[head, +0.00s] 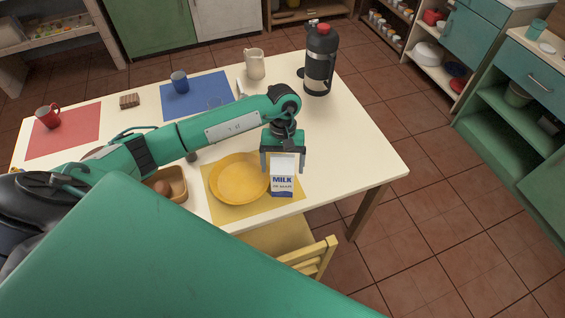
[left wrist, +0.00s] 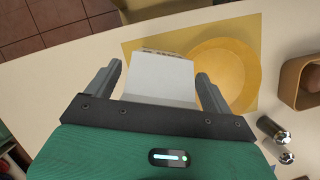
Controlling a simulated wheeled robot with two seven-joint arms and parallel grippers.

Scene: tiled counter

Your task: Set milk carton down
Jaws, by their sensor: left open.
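The milk carton (head: 284,178) is white and blue with MILK on its front. It stands upright on the right part of the yellow mat (head: 237,209), beside the yellow plate (head: 238,178). My left gripper (head: 284,165) is above and around the carton's top. In the left wrist view the carton (left wrist: 163,78) lies between the two spread fingers of my left gripper (left wrist: 160,80), with a gap on the left side; the right finger is close to it. Whether the carton's base touches the mat is hard to tell. My right gripper is not in view.
A wooden bowl (head: 177,190) with eggs stands left of the plate. A black flask (head: 320,60), cream jug (head: 255,64), blue mug (head: 180,82) and red mug (head: 48,116) stand farther away. A yellow chair (head: 310,262) is at the near edge. The table's right side is clear.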

